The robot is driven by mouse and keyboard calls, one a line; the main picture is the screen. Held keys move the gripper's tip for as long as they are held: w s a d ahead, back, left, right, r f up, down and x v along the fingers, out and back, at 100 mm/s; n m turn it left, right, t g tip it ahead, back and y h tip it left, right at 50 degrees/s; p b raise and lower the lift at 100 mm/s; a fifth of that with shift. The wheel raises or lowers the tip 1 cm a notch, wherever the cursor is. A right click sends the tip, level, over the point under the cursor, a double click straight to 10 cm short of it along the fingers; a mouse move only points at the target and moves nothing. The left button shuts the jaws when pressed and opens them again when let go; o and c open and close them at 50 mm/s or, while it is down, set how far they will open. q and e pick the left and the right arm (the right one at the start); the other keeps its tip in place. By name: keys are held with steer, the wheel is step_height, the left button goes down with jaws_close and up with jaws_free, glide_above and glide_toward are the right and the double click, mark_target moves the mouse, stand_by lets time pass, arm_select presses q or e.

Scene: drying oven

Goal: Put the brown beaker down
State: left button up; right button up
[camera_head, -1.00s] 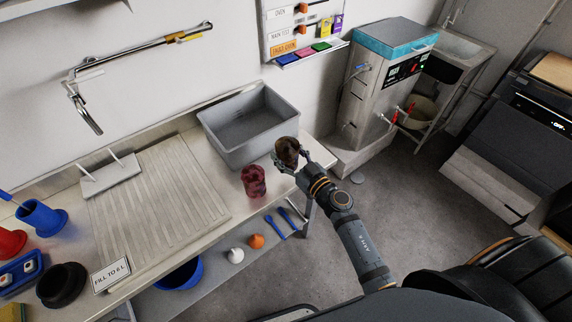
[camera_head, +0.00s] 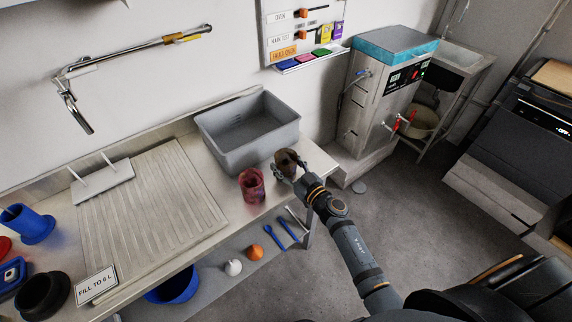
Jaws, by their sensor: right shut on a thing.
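The brown beaker (camera_head: 288,161) is held in my right gripper (camera_head: 283,172), whose fingers are shut around it. It is over or at the right end of the worktop, beside the front right of the grey tub. I cannot tell whether its base touches the worktop. A dark red beaker (camera_head: 251,186) stands on the worktop just left of my right gripper. My left gripper is out of view.
The grey tub (camera_head: 228,154) takes up the back right of the worktop. A ribbed draining board (camera_head: 150,215) lies to the left. Blue funnel-like pieces (camera_head: 32,224) stand at the far left. A lower shelf holds a blue bowl (camera_head: 172,288) and small items.

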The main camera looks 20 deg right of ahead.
mark_target(291, 173)
steer(key=o, duration=1)
steer(key=shift+f, duration=0.1)
steer(key=shift+f, duration=0.1)
steer(key=shift+f+b, duration=0.15)
steer(key=shift+b, duration=0.5)
steer(key=v, duration=0.9)
steer(key=shift+s+a+b, duration=0.2)
steer(key=shift+a+b, duration=0.05)
steer(key=shift+b, duration=0.05)
steer(key=shift+s+d+r, duration=0.2)
steer(key=shift+s+r, duration=0.1)
steer(key=shift+s, duration=0.25)
